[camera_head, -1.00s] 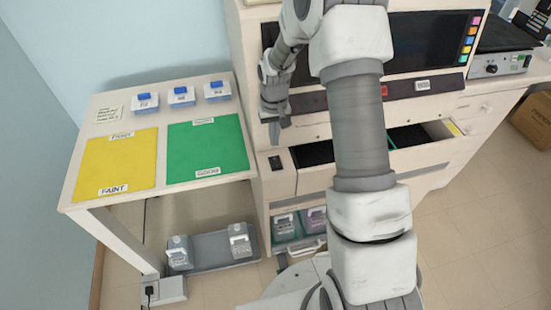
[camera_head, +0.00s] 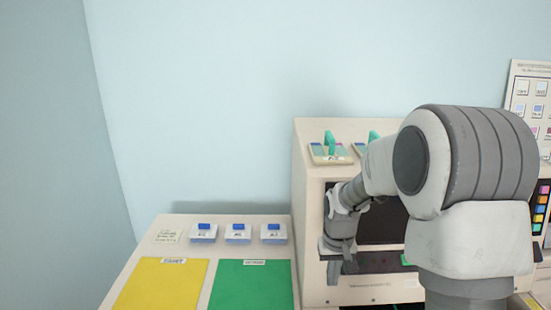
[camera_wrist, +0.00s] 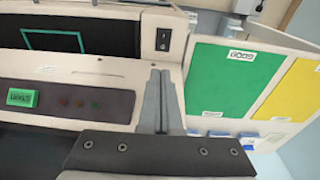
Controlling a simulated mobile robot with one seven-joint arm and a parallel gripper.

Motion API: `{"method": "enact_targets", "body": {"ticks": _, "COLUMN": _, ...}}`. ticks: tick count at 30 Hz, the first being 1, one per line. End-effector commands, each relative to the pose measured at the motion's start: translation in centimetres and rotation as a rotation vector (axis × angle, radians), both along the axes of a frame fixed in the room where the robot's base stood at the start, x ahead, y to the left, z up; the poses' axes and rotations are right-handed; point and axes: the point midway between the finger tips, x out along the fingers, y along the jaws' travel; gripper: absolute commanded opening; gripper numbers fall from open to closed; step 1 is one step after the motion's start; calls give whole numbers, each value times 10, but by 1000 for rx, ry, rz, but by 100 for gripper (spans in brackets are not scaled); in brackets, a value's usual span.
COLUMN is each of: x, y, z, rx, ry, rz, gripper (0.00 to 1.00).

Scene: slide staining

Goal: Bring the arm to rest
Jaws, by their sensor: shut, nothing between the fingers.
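My gripper (camera_head: 335,272) hangs pointing down in front of the left part of the cream staining machine (camera_head: 312,215). In the wrist view the two grey fingers of my gripper (camera_wrist: 159,78) lie together, with nothing between them. The machine's cream front (camera_wrist: 110,68) and dark control strip (camera_wrist: 60,104) are behind and beside the fingers. I cannot tell how far the fingertips are from the machine. My arm is bent, its large white and grey elbow at the right of the head view.
A side table to the left bears a yellow mat (camera_head: 160,285), a green mat (camera_head: 252,287) and three blue-topped white containers (camera_head: 238,233). Small racks with green handles (camera_head: 331,150) stand on the machine. A power switch (camera_wrist: 163,40) shows beside the fingers.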

Motion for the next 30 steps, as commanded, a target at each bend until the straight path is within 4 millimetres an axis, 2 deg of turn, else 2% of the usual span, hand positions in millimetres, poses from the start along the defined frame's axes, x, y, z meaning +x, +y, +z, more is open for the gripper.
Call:
{"method": "enact_targets", "body": {"ticks": 1, "x": -6, "y": 0, "z": 17, "rx": -3, "ry": -21, "rz": 0, "gripper": 0}}
{"method": "enact_targets", "body": {"ticks": 6, "x": -31, "y": -1, "z": 62, "rx": -11, "ry": -71, "rz": 1, "gripper": 0}}
{"method": "enact_targets", "body": {"ticks": 15, "x": -85, "y": -1, "z": 125, "rx": -16, "ry": -164, "rz": -1, "gripper": 0}}
{"method": "enact_targets", "body": {"ticks": 24, "x": -146, "y": 0, "z": 166, "rx": -10, "ry": -254, "rz": -2, "gripper": 0}}
{"method": "enact_targets", "body": {"ticks": 30, "x": -188, "y": 1, "z": 181, "rx": 1, "ry": -315, "rz": -3, "gripper": 0}}
